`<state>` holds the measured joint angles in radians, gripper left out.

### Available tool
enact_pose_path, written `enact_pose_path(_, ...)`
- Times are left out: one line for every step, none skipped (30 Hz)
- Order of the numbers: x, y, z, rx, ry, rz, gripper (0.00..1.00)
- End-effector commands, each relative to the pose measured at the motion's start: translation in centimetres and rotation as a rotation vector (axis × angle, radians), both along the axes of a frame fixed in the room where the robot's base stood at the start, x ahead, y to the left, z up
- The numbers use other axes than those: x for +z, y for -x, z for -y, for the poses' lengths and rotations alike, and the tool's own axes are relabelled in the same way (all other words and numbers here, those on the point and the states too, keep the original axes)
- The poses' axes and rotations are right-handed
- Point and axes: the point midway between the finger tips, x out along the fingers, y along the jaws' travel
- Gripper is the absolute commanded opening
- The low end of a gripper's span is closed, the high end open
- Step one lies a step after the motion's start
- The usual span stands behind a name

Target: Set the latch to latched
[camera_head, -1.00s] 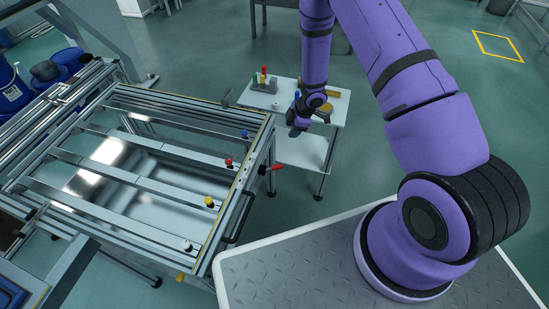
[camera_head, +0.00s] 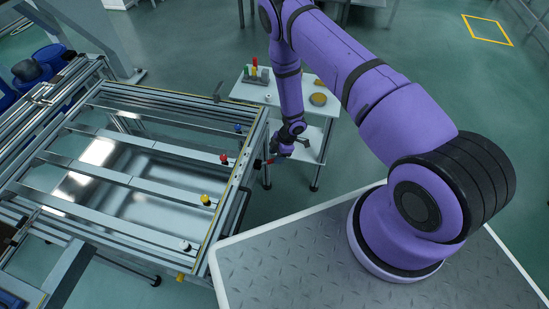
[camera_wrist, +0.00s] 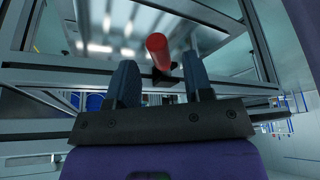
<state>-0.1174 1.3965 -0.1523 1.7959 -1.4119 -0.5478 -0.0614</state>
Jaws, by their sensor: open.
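The latch's red handle (camera_wrist: 157,47) sticks out from the metal frame toward the camera in the wrist view, with a dark mount behind it. In the head view, a small part of the red handle (camera_head: 266,162) shows at the frame's right edge, mostly hidden by my gripper (camera_head: 276,153). In the wrist view my gripper (camera_wrist: 160,80) is open, with one dark finger to each side of the handle's lower part. The handle's upper end leans a little left. I cannot tell whether the fingers touch it.
The panel frame (camera_head: 229,217) carries a red knob (camera_head: 224,158), a yellow knob (camera_head: 205,200), a blue knob (camera_head: 238,128) and a white knob (camera_head: 185,246). A white side table (camera_head: 248,91) with small items stands behind my gripper. Open floor lies to the right.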

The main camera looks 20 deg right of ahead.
Motion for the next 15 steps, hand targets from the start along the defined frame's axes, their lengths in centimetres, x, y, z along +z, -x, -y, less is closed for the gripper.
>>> enact_pose_path(-0.6,0.0,-0.2,0.001,0.000,0.000,0.47)
enact_pose_path(-0.9,0.0,-0.3,0.000,0.000,0.000,0.47)
enact_pose_path(-1.2,0.0,-0.5,0.000,0.000,0.000,0.47)
enact_pose_path(-1.4,0.0,-0.6,0.000,0.000,0.001,0.47)
enact_pose_path(-1.5,-0.1,-0.6,0.000,0.000,0.001,0.47)
enact_pose_path(-1.7,-0.1,-0.7,0.001,0.000,0.001,0.47)
enact_pose_path(-1.8,-0.1,-0.8,0.001,0.000,0.001,0.47)
enact_pose_path(-1.8,-0.1,-0.8,0.001,0.000,0.001,0.47)
enact_pose_path(-1.9,-0.1,-0.8,0.000,0.000,0.001,0.47)
enact_pose_path(-1.9,-0.1,-0.8,0.000,0.000,0.001,0.47)
enact_pose_path(-1.9,-0.1,-0.8,0.000,0.000,0.001,0.47)
enact_pose_path(-1.9,-0.1,-0.8,0.000,0.000,0.001,0.47)
enact_pose_path(-1.9,-0.1,-0.8,0.000,0.000,0.001,0.47)
enact_pose_path(-1.9,-0.1,-0.8,0.000,0.000,0.001,0.47)
enact_pose_path(-1.9,-0.1,-0.8,0.000,0.000,0.001,0.47)
